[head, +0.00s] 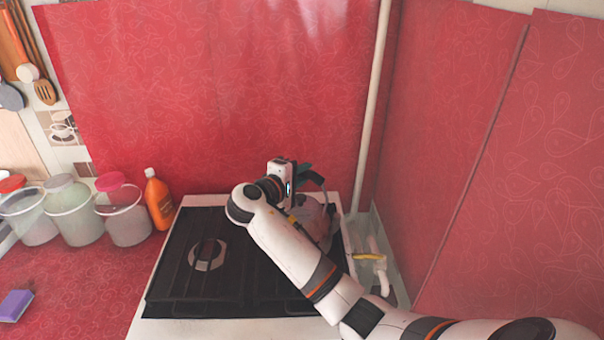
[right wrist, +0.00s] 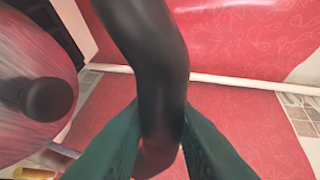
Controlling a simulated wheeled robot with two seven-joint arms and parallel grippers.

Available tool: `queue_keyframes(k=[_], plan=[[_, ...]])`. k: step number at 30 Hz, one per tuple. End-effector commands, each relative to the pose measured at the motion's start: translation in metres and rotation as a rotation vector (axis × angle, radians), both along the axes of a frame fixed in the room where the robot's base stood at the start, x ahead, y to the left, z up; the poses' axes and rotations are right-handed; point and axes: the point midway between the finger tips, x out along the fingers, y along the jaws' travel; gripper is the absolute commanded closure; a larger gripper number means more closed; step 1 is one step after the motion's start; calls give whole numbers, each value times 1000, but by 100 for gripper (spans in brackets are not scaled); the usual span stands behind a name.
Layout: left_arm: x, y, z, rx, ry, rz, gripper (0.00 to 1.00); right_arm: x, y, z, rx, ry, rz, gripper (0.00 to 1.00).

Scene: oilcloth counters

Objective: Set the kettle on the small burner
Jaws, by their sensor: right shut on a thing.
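The kettle (head: 322,222) is at the back right of the black stove top (head: 187,285), partly hidden behind my right arm. My right gripper (head: 305,172) is above it, shut on its dark handle. In the right wrist view, the black handle (right wrist: 150,60) passes between the green fingers (right wrist: 152,150), and the reddish, shiny kettle body with a black lid knob (right wrist: 47,99) is at the left. I cannot tell whether the kettle rests on the stove or hangs above it. One burner (head: 207,255) shows bare on the left; my arm hides the right part. My left gripper is not in view.
An orange bottle (head: 158,199) and several lidded buckets (head: 123,210) stand left of the stove. A purple sponge (head: 15,305) lies at the far left. A pipe with a yellow valve handle (head: 368,257) is close on the right, beside the red wall.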

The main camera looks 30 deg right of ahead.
Motion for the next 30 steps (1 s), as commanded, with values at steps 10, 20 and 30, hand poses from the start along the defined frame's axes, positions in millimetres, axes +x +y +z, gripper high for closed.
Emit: queue_keyframes(k=[10, 20, 30], plan=[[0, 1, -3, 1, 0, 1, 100, 0, 0, -4, -3, -6, 1, 100], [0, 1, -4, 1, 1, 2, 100, 0, 0, -6, -2, -4, 0, 53], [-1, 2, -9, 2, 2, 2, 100, -3, 10, -9, 3, -1, 3, 53]])
